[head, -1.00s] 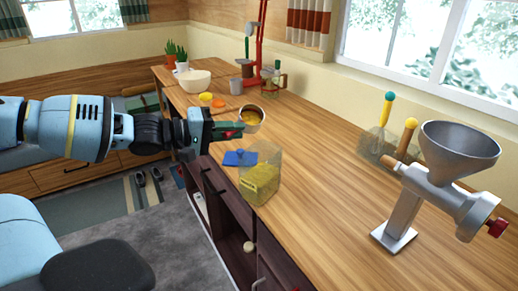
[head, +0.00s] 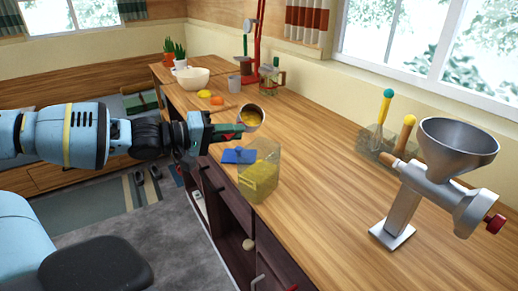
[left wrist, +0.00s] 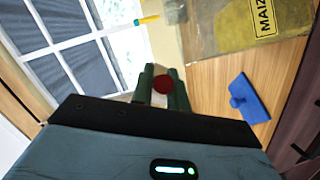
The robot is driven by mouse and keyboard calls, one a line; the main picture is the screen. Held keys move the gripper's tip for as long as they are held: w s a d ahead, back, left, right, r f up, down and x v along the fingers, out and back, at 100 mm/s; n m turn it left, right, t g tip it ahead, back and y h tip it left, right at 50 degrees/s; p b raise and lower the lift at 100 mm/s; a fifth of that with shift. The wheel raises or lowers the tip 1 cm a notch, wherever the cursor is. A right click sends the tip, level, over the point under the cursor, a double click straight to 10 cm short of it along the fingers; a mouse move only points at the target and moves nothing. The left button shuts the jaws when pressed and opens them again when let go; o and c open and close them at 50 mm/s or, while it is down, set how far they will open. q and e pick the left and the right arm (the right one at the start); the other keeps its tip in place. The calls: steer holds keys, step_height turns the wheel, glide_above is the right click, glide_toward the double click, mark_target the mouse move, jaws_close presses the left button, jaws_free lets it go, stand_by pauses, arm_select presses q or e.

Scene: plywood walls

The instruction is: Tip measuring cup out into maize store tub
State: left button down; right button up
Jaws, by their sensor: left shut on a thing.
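The measuring cup (head: 250,116) is a metal cup with yellow maize inside, seen in the head view. It is tilted, its mouth facing the camera side, just behind and above the maize store tub. My left gripper (head: 236,131) is shut on the cup's handle; a red handle end (left wrist: 163,84) shows between the green fingers in the left wrist view. The maize store tub (head: 262,175) is clear, open and partly full of yellow maize. It also shows, with its label, in the left wrist view (left wrist: 215,32). My right gripper is out of view.
A metal grain mill (head: 430,185) stands at the right. The counter's middle is clear.

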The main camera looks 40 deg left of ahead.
arm_select(q)
steer(key=shift+d+f, duration=0.15)
steer(key=shift+f, duration=0.05)
steer(key=shift+f+m+t+y, duration=0.1)
steer(key=shift+m+t+y, duration=0.25)
steer(key=shift+m, duration=1.35)
stand_by(1.0)
steer(key=shift+m, duration=0.7)
stand_by(0.6)
steer(key=shift+s+d+t+y, duration=0.1)
steer(key=shift+d+t+y, duration=0.05)
steer(key=shift+t+y, duration=0.1)
steer(key=shift+s+d+m, duration=0.15)
steer(key=shift+d+m, duration=0.15)
steer(key=shift+m, duration=0.4)
stand_by(0.3)
steer(key=shift+m+p, duration=0.3)
steer(key=shift+f+m+t, duration=0.1)
steer(key=shift+m+t, duration=0.3)
steer(key=shift+m, duration=0.7)
stand_by(1.1)
